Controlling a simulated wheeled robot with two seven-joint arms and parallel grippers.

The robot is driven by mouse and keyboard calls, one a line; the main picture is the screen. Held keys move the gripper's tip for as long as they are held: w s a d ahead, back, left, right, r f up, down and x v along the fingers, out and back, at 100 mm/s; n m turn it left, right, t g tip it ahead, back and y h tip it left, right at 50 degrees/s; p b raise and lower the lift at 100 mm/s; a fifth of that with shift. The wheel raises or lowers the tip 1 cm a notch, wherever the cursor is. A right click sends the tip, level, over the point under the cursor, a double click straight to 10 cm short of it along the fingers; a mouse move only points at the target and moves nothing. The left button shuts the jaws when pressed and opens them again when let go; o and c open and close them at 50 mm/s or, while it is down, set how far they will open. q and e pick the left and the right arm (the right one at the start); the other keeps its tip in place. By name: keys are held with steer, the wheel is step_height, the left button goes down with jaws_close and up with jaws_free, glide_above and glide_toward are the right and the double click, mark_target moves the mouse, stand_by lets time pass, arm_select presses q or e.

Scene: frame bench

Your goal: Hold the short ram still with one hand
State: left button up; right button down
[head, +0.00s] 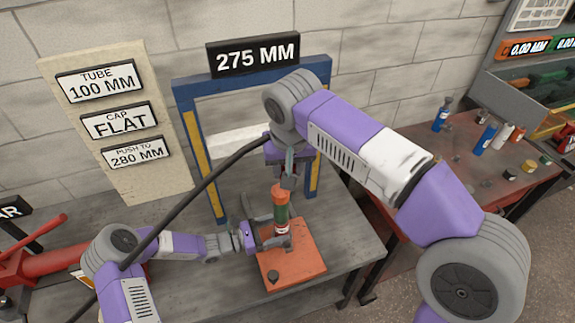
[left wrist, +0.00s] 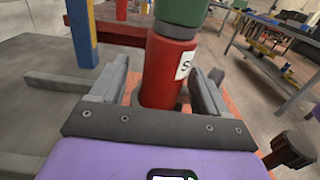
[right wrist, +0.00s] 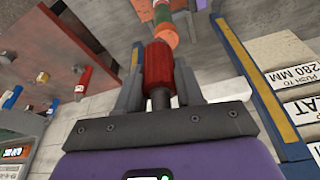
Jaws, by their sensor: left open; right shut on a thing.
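The short ram (head: 283,230) is a red cylinder with a white label marked S. It stands upright on an orange plate, with a green section (head: 281,213) and an orange top piece (head: 280,193) stacked above it. My left gripper (head: 262,238) is open, its fingers on either side of the ram; the ram also shows between them in the left wrist view (left wrist: 165,75), nearer the right finger, with a gap on the left. My right gripper (right wrist: 158,85) is shut on a red ribbed piece (right wrist: 158,68) with a grey stem, above the stack. In the head view my arm partly hides it.
The orange plate (head: 305,257) lies on a grey bench (head: 345,235), with a dark knob (head: 273,277) at its front. A blue and yellow frame (head: 187,120) stands behind. A red-topped side table (head: 470,165) at right holds bottles and small parts. A red jack-like tool lies left.

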arm_select(q)
steer(key=v, duration=1.2)
